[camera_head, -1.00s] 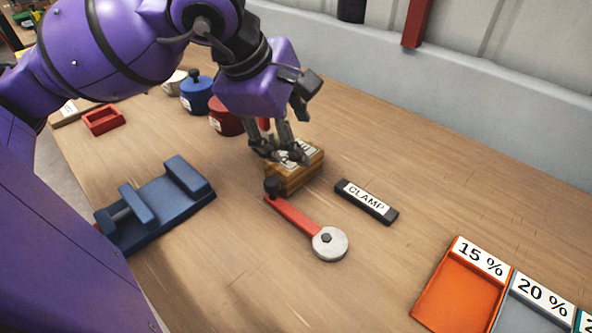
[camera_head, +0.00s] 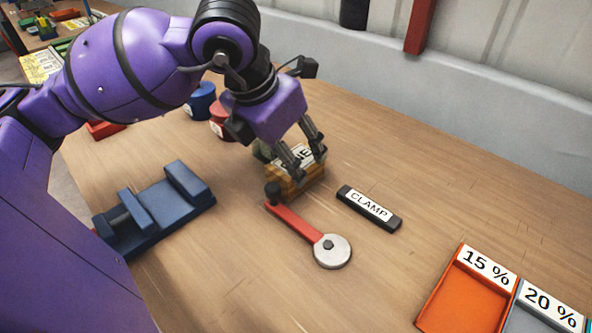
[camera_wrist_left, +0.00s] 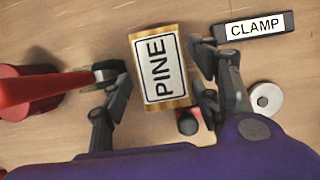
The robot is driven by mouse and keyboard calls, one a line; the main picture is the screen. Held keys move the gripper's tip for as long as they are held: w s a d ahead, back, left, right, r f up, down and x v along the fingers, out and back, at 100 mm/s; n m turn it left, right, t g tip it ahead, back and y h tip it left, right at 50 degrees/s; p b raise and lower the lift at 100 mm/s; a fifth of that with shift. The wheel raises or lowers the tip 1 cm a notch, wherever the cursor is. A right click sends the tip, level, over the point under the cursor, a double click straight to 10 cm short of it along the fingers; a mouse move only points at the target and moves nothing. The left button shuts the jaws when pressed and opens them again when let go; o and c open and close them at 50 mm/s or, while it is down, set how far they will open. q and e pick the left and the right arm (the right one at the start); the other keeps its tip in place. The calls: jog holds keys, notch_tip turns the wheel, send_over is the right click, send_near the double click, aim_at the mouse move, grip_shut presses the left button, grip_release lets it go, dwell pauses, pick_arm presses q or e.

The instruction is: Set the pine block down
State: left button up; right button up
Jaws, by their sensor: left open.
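The pine block (camera_head: 290,186), a wooden block with a white PINE label on top, appears to rest on the table beyond the black knob of a red lever. In the left wrist view the pine block (camera_wrist_left: 157,68) lies between my fingers. My left gripper (camera_head: 306,164) is open over the block, with its fingers hiding part of the label. In the wrist view the left gripper (camera_wrist_left: 160,78) has one finger on each side of the block; a gap shows on the left, and contact on the right is unclear. My right gripper is not in view.
The red lever (camera_head: 292,221) with a pale disc lies in front of the block. A black CLAMP plate (camera_head: 369,208) is to the right, a blue vise (camera_head: 155,208) to the left. Blue (camera_head: 201,101) and red (camera_head: 222,124) pots stand behind. An orange tray (camera_head: 463,296) is at front right.

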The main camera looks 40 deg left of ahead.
pick_arm(q)
jog(key=x, duration=0.3)
jog(key=shift+f, duration=0.2)
jog(key=shift+f+b, duration=0.25)
jog(key=shift+b, duration=0.2)
jog(key=shift+c, duration=0.5)
jog(key=c, duration=1.1)
